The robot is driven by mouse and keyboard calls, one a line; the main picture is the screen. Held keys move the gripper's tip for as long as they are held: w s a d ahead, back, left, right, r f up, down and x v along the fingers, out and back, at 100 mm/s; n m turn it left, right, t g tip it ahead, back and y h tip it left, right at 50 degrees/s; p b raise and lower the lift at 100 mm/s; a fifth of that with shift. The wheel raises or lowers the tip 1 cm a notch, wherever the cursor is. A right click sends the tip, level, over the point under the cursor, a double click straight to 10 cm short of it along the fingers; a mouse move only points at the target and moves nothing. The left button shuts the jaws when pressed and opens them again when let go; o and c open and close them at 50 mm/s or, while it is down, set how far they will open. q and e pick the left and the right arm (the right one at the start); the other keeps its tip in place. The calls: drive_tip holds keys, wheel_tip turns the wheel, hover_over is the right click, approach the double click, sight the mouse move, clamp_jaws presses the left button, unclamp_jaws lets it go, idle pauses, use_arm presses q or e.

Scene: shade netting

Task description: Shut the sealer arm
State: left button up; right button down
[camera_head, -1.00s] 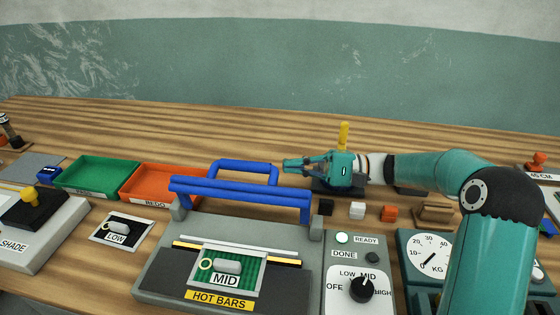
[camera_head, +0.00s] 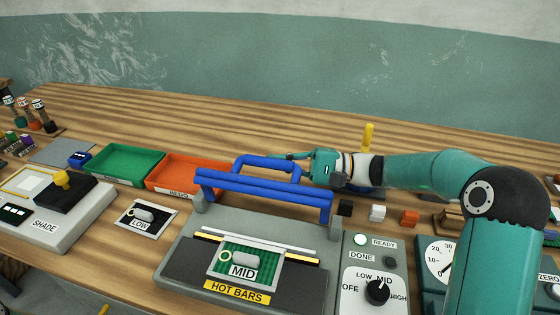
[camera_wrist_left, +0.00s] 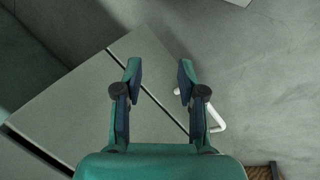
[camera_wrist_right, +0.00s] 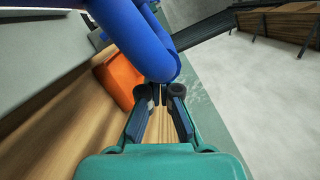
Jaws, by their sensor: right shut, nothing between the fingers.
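The sealer arm is the blue bar frame (camera_head: 263,198) with a blue loop handle (camera_head: 262,162) at its back. It stands raised at the rear of the grey heat sealer (camera_head: 172,270). A green net piece with a MID tag (camera_head: 243,272) lies across the sealer's bars. My right gripper (camera_head: 280,156) is shut and empty, just behind the handle's right end; in the right wrist view its fingertips (camera_wrist_right: 159,94) are close to the blue handle (camera_wrist_right: 150,50). I cannot tell whether they touch. My left gripper (camera_wrist_left: 156,85) is open and empty, seen only in its wrist view.
A green tray (camera_head: 92,163) and an orange tray (camera_head: 152,183) stand left of the sealer. A control panel (camera_head: 348,300) with a knob joins its right side; small blocks (camera_head: 378,213) sit behind the panel. The table behind the trays is clear.

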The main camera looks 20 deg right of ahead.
sight(253, 176)
drive_tip(key=shift+s+a+r+n+b, duration=0.15)
drive_tip(key=shift+n+b, duration=0.25)
drive_tip(key=shift+b, duration=0.1)
drive_tip(key=shift+s, duration=0.1)
drive_tip(key=shift+s+a+r+n+g+b, duration=0.15)
drive_tip(key=shift+s+a+n+g+b, duration=0.15)
drive_tip(key=shift+n+b, duration=0.55)
drive_tip(key=s+a+n+b, duration=0.1)
drive_tip(key=b, duration=0.2)
drive_tip(key=s+n+h+b, duration=0.1)
drive_tip(key=n+b, duration=0.1)
drive_tip(key=b, duration=0.1)
drive_tip(key=s+a+r+n+b, duration=0.1)
drive_tip(key=s+n+b, duration=0.1)
drive_tip(key=b, duration=0.2)
drive_tip(key=shift+s+a, duration=0.1)
drive_tip(key=shift+a, duration=0.25)
drive_tip(key=s+a+f+n+h+b, duration=0.1)
drive_tip(key=s+n+b, duration=0.4)
drive_tip(key=b, duration=0.7)
drive_tip(key=shift+s+a+f+n+h+b, duration=0.3)
drive_tip(key=shift+a+n+h, duration=0.5)
drive_tip(key=shift+a+n, duration=0.55)
drive_tip(key=shift+f, duration=0.1)
